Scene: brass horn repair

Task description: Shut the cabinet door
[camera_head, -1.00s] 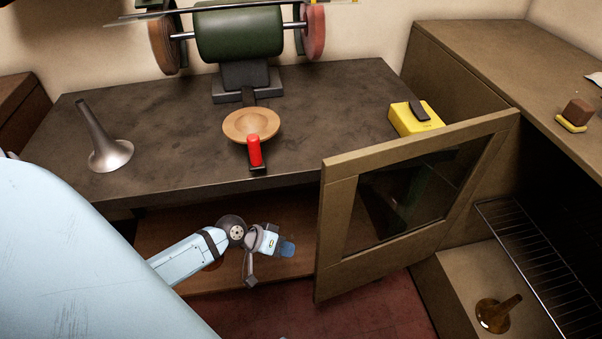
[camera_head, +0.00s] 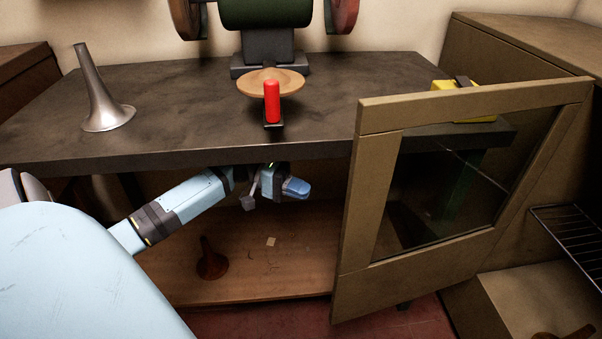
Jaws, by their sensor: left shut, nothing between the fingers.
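The cabinet door (camera_head: 362,190) is a brown wooden frame with a glass pane (camera_head: 455,185). It stands open, swung out in front of the dark bench on the right side. Its cabinet (camera_head: 500,40) is at the right, with a wire rack and an open interior. My left gripper (camera_head: 296,188) is shut and empty. It is under the bench's front edge, to the left of the door's free edge and apart from it. My right gripper does not show.
The dark bench (camera_head: 190,120) holds a silver horn bell (camera_head: 101,105), a wooden dish (camera_head: 285,80) with a red-handled tool (camera_head: 271,101), a grinder (camera_head: 265,40) and a yellow box (camera_head: 450,86). A brown bell-shaped piece (camera_head: 211,262) stands on the lower wooden shelf (camera_head: 290,278). A wire rack (camera_head: 575,235) is at right.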

